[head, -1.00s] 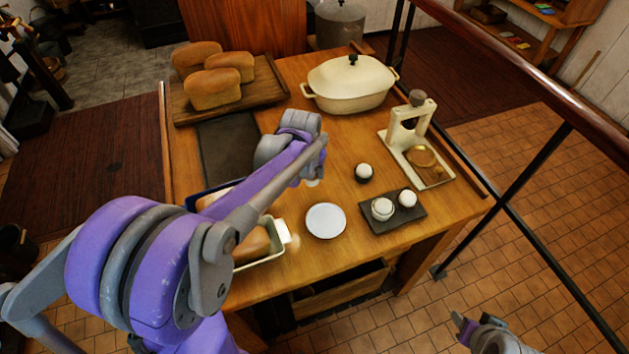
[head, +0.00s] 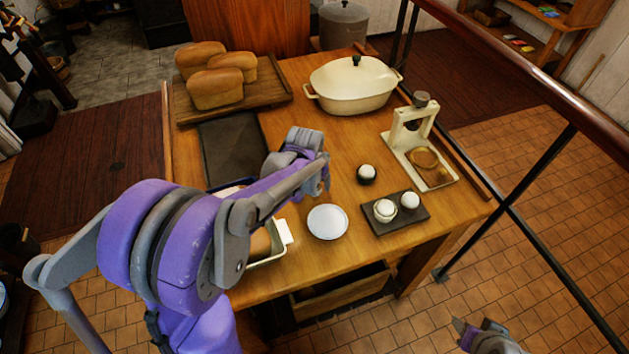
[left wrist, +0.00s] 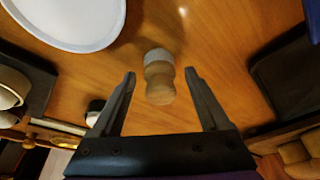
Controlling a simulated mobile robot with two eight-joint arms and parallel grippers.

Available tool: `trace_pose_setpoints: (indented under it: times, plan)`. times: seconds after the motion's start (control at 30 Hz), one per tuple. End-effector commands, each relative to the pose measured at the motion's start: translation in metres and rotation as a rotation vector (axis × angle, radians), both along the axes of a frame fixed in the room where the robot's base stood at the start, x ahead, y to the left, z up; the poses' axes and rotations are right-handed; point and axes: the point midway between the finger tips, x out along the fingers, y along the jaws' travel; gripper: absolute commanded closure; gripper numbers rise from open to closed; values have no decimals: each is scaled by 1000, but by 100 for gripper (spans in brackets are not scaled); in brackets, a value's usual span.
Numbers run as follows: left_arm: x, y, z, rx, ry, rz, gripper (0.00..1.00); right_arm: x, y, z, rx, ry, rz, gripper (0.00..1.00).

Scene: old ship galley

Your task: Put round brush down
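The round brush shows in the left wrist view as a small piece with a wooden handle (left wrist: 160,86) and a pale grey end. It looks upright over the wooden table (left wrist: 228,38), handle toward the camera; I cannot tell for sure if it touches the wood. My left gripper (left wrist: 160,74) is open around it, with a gap on each side. In the head view my left gripper (head: 325,176) is above the table, behind the white plate (head: 328,222), and hides the brush. My right gripper (head: 463,334) is at the bottom right, beyond the table; its fingers are unclear.
A dark egg cup (head: 366,174) and a dark tray (head: 396,224) with two white pieces are right of the gripper. A cream press (head: 446,180), a lidded pot (head: 355,84), a bread board (head: 272,92) and a partly hidden loaf tin (head: 284,234) are also on the table.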

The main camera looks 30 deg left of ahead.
Motion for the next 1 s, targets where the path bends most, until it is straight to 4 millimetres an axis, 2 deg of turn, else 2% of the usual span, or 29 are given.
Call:
trace_pose_setpoints:
  times: [0.23,0.37,0.8,1.0]
  plan:
    - [0,0,2,0,-1,0,22,1,0,2,0,-1,0,50]
    - [-2,0,13,0,-1,0,22,2,0,5,0,-4,0,50]
    - [-28,-6,97,0,-2,1,22,8,0,17,0,-15,0,50]
    - [-35,-7,116,0,-2,0,22,9,0,19,0,-16,0,50]
